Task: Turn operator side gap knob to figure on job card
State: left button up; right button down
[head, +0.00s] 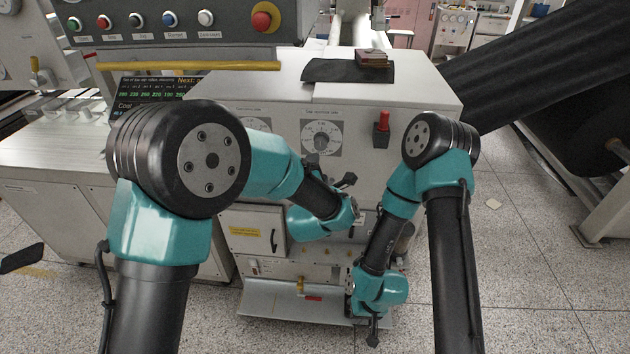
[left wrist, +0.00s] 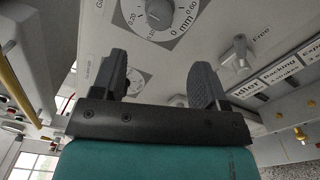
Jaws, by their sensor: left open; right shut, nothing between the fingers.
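Two gap dials are on the white cabinet face in the head view: the right dial (head: 321,137) is clear, while the left dial (head: 254,124) is partly covered by my left arm. Their headings are too small to read surely. My left gripper (head: 331,168) is open and empty just below the right dial. In the left wrist view, a large round knob (left wrist: 159,12) with a scale in mm stands beyond the open fingers (left wrist: 160,64); a smaller dial (left wrist: 137,80) shows between them. My right gripper (head: 372,338) is shut and empty, low before the cabinet. I cannot make out a job card surely.
A red-topped switch (head: 382,125) sits right of the dials. A dark screen (head: 150,92) with green figures is partly hidden. A yellow bar (head: 190,66) crosses above it. In the left wrist view a lever (left wrist: 238,62) is marked Free.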

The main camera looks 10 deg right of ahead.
pick_arm(q)
jog(key=shift+v, duration=2.15)
jog(key=s+a+f+m+g+y, duration=0.25)
jog(key=a+f+m+g, duration=0.6)
jog(key=a+f, duration=1.45)
jog(key=s+a+f+m+g, duration=0.3)
jog(key=s+a+f, duration=0.3)
jog(key=s, duration=0.3)
jog(key=s+a+f+m+g, duration=0.4)
jog(key=s+a+f, duration=0.2)
jog(key=s+a, duration=0.2)
jog(key=s, duration=0.2)
jog(key=shift+s+a+g, duration=0.35)
jog(key=shift+a, duration=0.05)
jog(key=shift+m, duration=0.25)
